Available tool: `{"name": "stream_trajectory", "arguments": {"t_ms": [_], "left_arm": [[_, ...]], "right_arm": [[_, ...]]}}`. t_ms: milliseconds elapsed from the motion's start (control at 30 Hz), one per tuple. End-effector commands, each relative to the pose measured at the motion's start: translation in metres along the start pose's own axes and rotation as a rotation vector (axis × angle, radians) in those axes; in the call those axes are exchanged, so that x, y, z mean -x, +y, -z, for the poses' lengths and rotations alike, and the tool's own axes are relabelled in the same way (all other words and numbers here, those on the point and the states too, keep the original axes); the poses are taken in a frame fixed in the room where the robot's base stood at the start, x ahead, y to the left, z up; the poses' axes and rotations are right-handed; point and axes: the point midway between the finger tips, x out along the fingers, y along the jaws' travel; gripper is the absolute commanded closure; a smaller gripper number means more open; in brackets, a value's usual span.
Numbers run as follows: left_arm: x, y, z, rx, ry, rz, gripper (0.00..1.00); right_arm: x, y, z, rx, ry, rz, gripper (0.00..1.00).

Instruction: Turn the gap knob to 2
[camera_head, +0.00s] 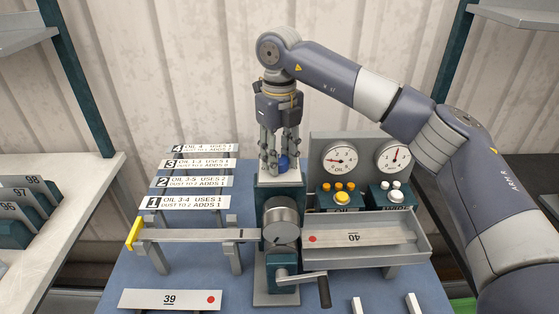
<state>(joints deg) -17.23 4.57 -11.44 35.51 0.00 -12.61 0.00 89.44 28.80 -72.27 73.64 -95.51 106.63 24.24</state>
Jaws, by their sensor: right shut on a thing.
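The blue gap knob (284,163) sits on top of the teal and grey bender post, in the middle of the view. My right gripper (274,168) points straight down from above and is shut on the knob. Its fingers cover much of the knob, so its setting cannot be read. My left gripper is not in view.
Below the knob stand a round grey dial (281,220) and a crank handle (320,286). A rack of numbered label strips (196,180) is at left. Two gauges (341,160) with coloured buttons are at right, above a tray (420,237) holding strip 40. Strip 39 (169,299) lies in front.

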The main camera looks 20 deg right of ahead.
Motion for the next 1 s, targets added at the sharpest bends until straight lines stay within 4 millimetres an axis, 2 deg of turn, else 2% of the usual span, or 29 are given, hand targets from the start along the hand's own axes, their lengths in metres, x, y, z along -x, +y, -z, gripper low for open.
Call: {"name": "stream_trajectory", "arguments": {"t_ms": [200, 500, 1000], "left_arm": [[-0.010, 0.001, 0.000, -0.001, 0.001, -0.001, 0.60], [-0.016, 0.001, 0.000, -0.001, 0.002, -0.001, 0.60], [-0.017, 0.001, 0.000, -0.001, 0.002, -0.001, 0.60]], "right_arm": [[0.001, 0.000, -0.001, -0.169, -0.005, 0.001, 0.90], [0.001, 0.000, -0.001, -0.316, -0.005, 0.000, 0.90], [0.002, 0.000, -0.001, -0.365, -0.005, 0.000, 0.90]]}}
